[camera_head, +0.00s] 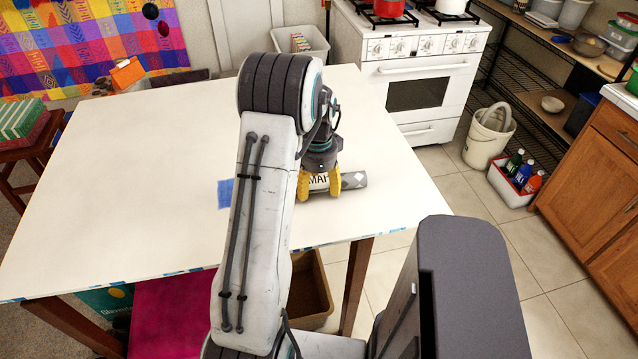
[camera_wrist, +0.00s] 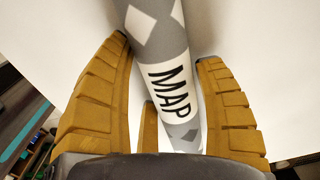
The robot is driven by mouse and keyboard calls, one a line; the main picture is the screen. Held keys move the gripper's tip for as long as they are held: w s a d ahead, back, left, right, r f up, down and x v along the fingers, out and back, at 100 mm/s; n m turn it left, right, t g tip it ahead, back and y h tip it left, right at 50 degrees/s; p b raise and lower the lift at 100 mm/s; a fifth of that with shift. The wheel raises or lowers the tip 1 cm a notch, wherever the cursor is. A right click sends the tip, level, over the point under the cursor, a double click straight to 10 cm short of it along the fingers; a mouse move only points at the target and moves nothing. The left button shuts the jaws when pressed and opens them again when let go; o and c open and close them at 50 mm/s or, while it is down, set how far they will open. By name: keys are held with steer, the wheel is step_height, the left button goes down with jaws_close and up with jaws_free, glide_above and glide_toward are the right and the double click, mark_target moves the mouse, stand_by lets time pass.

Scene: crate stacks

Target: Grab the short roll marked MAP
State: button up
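The short roll marked MAP (camera_head: 353,180) lies on the white table near its front right corner. It is grey with pale diamonds and a white band bearing the black word MAP. My gripper (camera_head: 319,184) is low over the table at the roll, its yellow fingers around the label part. In the wrist view the roll (camera_wrist: 172,85) runs between the spread fingers of my gripper (camera_wrist: 165,50), with one finger on each side and another partly hidden beside it. The fingers look open and very close to the roll; I cannot tell whether any touches it.
The white table (camera_head: 120,170) is mostly bare, with a blue patch (camera_head: 226,192) left of my gripper. An orange box (camera_head: 128,73) is at its back left. A white stove (camera_head: 415,80) stands behind. A brown bin (camera_head: 312,290) is below the front edge.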

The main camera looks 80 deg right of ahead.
steer(key=c, duration=0.9)
steer(key=shift+r, duration=0.15)
